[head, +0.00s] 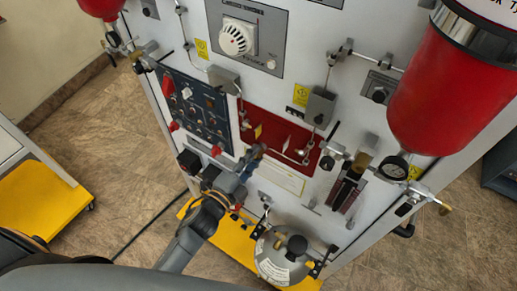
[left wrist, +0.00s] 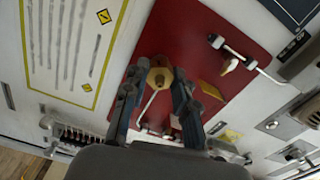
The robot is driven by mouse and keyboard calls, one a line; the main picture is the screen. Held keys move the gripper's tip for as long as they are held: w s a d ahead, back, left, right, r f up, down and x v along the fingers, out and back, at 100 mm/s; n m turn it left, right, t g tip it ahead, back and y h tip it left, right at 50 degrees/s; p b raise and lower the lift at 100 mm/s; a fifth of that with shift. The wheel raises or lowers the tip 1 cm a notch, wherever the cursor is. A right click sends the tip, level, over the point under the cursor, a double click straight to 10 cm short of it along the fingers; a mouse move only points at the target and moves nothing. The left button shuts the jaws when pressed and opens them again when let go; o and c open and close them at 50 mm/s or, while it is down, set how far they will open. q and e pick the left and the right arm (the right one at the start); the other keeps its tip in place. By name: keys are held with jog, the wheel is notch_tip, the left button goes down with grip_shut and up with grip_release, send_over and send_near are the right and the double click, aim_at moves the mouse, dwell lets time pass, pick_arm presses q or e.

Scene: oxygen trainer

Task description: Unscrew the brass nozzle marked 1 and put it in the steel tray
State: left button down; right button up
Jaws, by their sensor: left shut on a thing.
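A brass nozzle (left wrist: 159,77) with a hexagonal body sits at the red panel in the left wrist view, between my left fingertips. My left gripper (left wrist: 157,73) is shut on it, with one finger on each side. I cannot read a number on the nozzle. In the head view my left gripper (head: 258,152) reaches the lower left part of the red panel (head: 270,127), and its fingers hide the nozzle there. I cannot make out the steel tray in either view. My right gripper is not in view.
Thin pipes and fittings (left wrist: 232,52) run across the red panel beside my left gripper. A blue control panel (head: 197,108) is to its left in the head view. A steel-coloured vessel (head: 284,258) stands below on a yellow base. A yellow-topped cart (head: 42,205) is at the left.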

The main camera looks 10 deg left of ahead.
pick_arm(q)
jog(key=shift+r+n+p, duration=0.2)
jog(key=shift+n+p, duration=0.15)
jog(key=shift+n, duration=0.35)
jog(key=shift+f+n, duration=0.1)
jog(key=shift+n, duration=0.6)
jog(key=shift+f+n, duration=0.1)
jog(key=shift+n, duration=0.3)
jog(key=n, duration=0.3)
jog(key=shift+n, duration=0.4)
